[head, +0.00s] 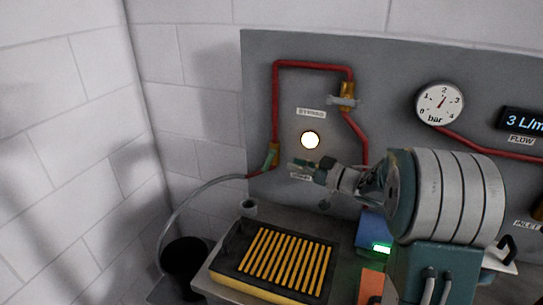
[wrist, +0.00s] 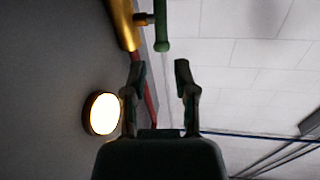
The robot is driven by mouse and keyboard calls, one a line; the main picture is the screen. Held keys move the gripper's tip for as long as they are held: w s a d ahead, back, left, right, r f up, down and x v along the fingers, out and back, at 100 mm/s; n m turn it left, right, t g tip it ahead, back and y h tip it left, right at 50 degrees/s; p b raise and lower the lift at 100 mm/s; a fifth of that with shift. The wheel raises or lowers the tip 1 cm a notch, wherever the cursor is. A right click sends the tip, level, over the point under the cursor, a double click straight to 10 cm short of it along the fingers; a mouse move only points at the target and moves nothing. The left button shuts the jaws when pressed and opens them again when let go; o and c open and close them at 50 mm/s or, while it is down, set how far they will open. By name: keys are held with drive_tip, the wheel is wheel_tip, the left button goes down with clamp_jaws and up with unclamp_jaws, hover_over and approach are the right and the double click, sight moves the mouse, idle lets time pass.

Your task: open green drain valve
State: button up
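The green drain valve handle (head: 269,159) sits on a brass valve body (head: 274,150) at the lower left end of the red pipe on the grey panel. In the wrist view the green handle (wrist: 162,32) stands out from the brass body (wrist: 125,22), ahead of the fingers. My gripper (head: 293,164) is just right of the handle in the head view. In the wrist view my gripper (wrist: 158,72) is open and empty, its fingers apart, with a visible gap between the fingertips and the handle.
A round lit lamp (head: 310,140) is on the panel close to my gripper, also in the wrist view (wrist: 101,113). A bypass valve (head: 345,100) and a pressure gauge (head: 440,103) are farther right. A yellow-slatted tray (head: 225,270) and a black bucket (head: 184,256) stand below.

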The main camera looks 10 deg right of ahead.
sight(271, 156)
drive_tip(key=x, duration=0.8)
clamp_jaws()
